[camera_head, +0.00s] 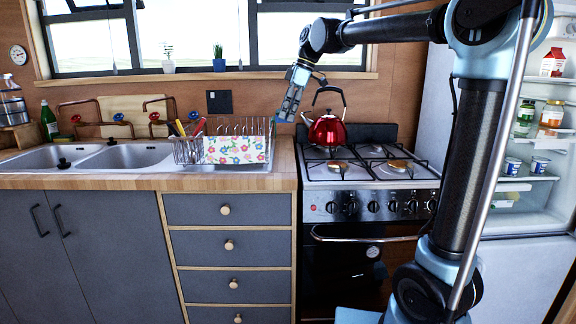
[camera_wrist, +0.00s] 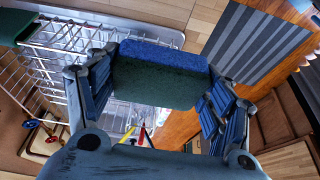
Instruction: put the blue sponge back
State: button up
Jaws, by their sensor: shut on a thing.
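The blue sponge (camera_wrist: 160,75), with a blue side and a dark green side, is held between the two fingers of my gripper (camera_wrist: 166,82) in the wrist view. In the head view my gripper (camera_head: 290,98) points down above the right end of the wire dish rack (camera_head: 183,155), near the kettle; I cannot clearly make out the sponge there. The rack also shows in the wrist view (camera_wrist: 62,58), beyond and to the left of the sponge, apart from it as far as I can tell. A floral cloth (camera_head: 235,150) hangs on the rack's front.
A red kettle (camera_head: 328,131) stands on the stove (camera_head: 365,182), just right of my gripper. The double sink (camera_head: 128,156) with taps is left of the rack. Utensils (camera_head: 190,128) stand in the rack's left end. The fridge (camera_head: 528,130) is open at right.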

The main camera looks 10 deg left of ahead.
aim_at(284, 167)
notch_tip(284, 167, down, 17)
jog(key=shift+r, duration=0.2)
dwell(0.4)
jog(key=o, duration=1)
jog(key=v, duration=1.2)
jog(key=s+d+f+m+t+h, duration=0.1)
jog(key=s+d+f+m, duration=0.45)
jog(key=d, duration=0.45)
jog(key=s+d+f+m+t+h, duration=0.1)
jog(key=s+d+f+m, duration=0.4)
jog(key=d, duration=0.5)
jog(key=s+d+f+m+t+h, duration=0.1)
jog(key=s+d+f+m, duration=0.4)
jog(key=d, duration=0.5)
jog(key=s+d+f+m, duration=0.1)
jog(key=s+d+f, duration=0.1)
jog(key=s+f, duration=0.1)
jog(key=s+d+f+m, duration=0.2)
jog(key=s+f, duration=0.1)
jog(key=f, duration=0.2)
jog(key=s+d+f+m+h, duration=0.1)
jog(key=s+d+f+m, duration=0.1)
jog(key=s+f, duration=0.1)
jog(key=shift+d+f, duration=0.4)
jog(key=shift+f, duration=0.4)
